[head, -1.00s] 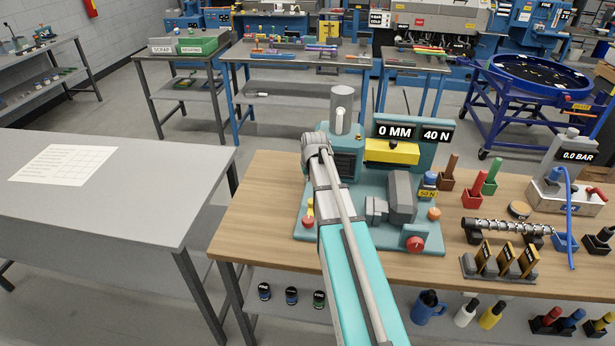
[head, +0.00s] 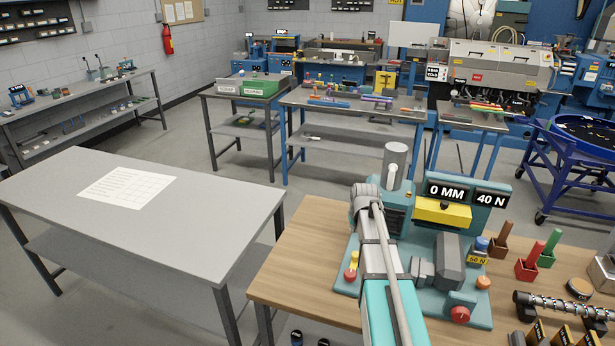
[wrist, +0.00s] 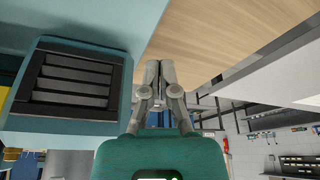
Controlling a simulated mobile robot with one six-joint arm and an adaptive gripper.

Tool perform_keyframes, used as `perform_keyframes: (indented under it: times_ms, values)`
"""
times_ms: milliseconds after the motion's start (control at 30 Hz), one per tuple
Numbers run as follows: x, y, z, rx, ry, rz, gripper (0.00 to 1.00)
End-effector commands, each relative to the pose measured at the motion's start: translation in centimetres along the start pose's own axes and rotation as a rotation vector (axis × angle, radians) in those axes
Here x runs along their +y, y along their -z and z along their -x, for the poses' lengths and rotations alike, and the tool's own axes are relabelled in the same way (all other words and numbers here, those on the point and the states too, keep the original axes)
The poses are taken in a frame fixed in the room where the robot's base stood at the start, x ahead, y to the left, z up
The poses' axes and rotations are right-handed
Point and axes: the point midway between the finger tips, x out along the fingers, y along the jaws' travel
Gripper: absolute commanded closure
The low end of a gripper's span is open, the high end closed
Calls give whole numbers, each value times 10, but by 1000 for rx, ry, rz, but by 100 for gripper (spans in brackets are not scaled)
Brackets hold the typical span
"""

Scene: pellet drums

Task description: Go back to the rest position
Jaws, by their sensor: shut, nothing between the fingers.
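My gripper (wrist: 160,70) is in the middle of the wrist view, its two fingers together with nothing between them. In that view a teal block with a black vent grille (wrist: 75,78) is to its left, and wooden bench top shows beyond it. In the head view my arm reaches from the bottom edge up to the teal machine on the wooden bench (head: 305,250). My gripper cannot be made out there, hidden by my own arm. The machine carries displays reading 0 MM (head: 447,190) and 40 N (head: 491,198).
A grey table with a white sheet (head: 128,187) stands at left, with a floor gap behind it. Small red (head: 526,268) and green holders stand right of the machine, near a metal screw (head: 560,305). A blue-framed drum (head: 585,130) is at far right.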

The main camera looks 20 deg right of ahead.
Motion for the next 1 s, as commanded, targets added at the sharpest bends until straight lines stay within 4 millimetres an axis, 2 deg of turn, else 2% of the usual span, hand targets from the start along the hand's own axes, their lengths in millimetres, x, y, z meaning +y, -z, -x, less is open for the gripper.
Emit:
perform_keyframes:
  times_ms: [167,267,500,633,800,1000]
  values:
    - [-35,-36,4,-48,13,23,100]
    - [-63,-67,9,-92,22,42,100]
    - [-127,-156,26,-217,31,95,100]
    - [-150,-195,35,-275,27,119,100]
    - [-162,-224,42,-317,21,136,100]
    - [-165,-229,44,-330,19,138,100]
